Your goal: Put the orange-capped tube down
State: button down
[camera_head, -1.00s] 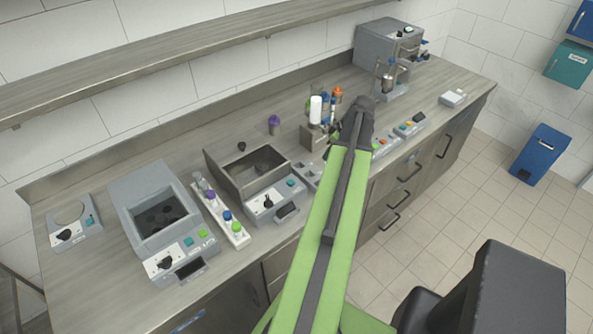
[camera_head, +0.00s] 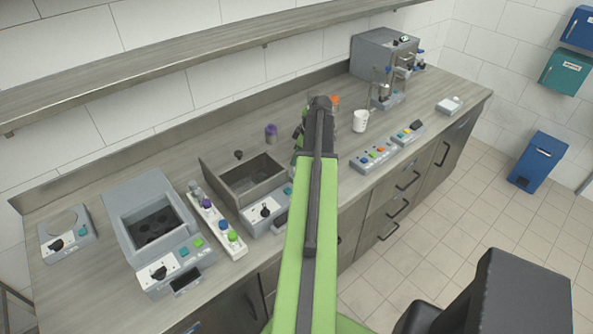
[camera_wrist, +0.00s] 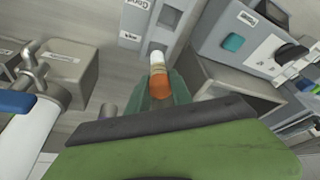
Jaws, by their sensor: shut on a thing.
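The orange-capped tube shows in the wrist view, with an orange cap (camera_wrist: 159,84) and a pale end (camera_wrist: 157,58). My gripper (camera_wrist: 162,92) is shut on it, with greenish fingers on either side of the cap. The tube's pale end points towards a grey labelled fixture (camera_wrist: 150,22) on the bench; I cannot tell whether they touch.
A white rack (camera_head: 228,238) of capped tubes stands left of an open grey basin unit (camera_head: 240,190). A purple-capped container (camera_head: 270,133) is behind my arm. A white cup (camera_head: 360,121) and a button panel (camera_head: 373,157) stand to the right. Bench between rack and basin is tight.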

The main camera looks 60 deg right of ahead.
notch_tip(320, 180, down, 4)
jog(key=b, duration=0.4)
jog(key=shift+f, duration=0.2)
jog(key=shift+r, duration=0.25)
jog(key=shift+f, duration=0.25)
jog(key=c, duration=1.1)
grip_release()
jog(key=shift+r, duration=0.1)
jog(key=shift+c, duration=0.2)
jog(key=p+v, duration=1.1)
jog(key=v, duration=0.1)
jog(key=shift+r, duration=0.15)
jog(key=shift+s, duration=0.1)
